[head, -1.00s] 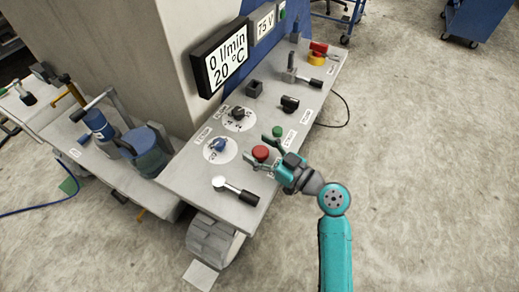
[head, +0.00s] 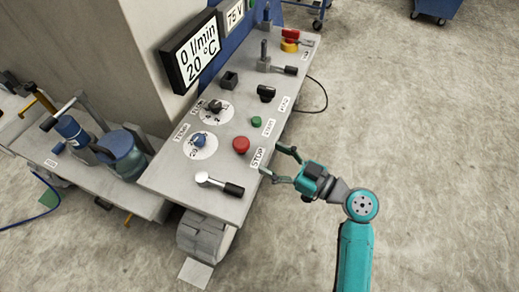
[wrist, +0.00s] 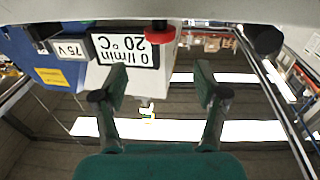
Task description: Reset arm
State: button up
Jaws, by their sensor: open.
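My gripper (head: 272,164) is open and empty in the head view, just off the right edge of the control panel, beside the STOP label. It is part of my teal arm (head: 352,235). In the wrist view the two fingers (wrist: 160,92) stand apart with nothing between them. A red button (head: 241,145) lies left of my gripper on the panel, apart from the fingertips. A red button also shows upside down at the top of the wrist view (wrist: 159,33).
The grey panel (head: 165,182) carries a lever with a black grip (head: 234,189), a green button (head: 256,121), dials (head: 199,139) and a red-yellow switch (head: 290,40). A display (head: 195,52) reads 0 l/min, 20 °C. Open floor (head: 430,150) lies to the right.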

jog(key=shift+v, duration=0.75)
jog(key=s+d+f+m+t+h, duration=0.2)
jog(key=s+d+f+m+h, duration=0.2)
jog(key=s+f+m+h, duration=0.25)
jog(key=s+d+f+m+t+h, duration=0.2)
jog(key=s+d+f+m+h, duration=0.25)
jog(key=s+f, duration=0.4)
jog(key=s+d+r+h, duration=0.2)
jog(key=s+d+r, duration=0.1)
jog(key=s, duration=0.6)
jog(key=s+d+r+t+h, duration=0.1)
jog(key=s+r, duration=0.4)
jog(key=s, duration=0.5)
jog(key=shift+d+r+m+t+h, duration=0.3)
jog(key=shift+d+r+m+h, duration=0.1)
jog(key=shift+d+h, duration=0.4)
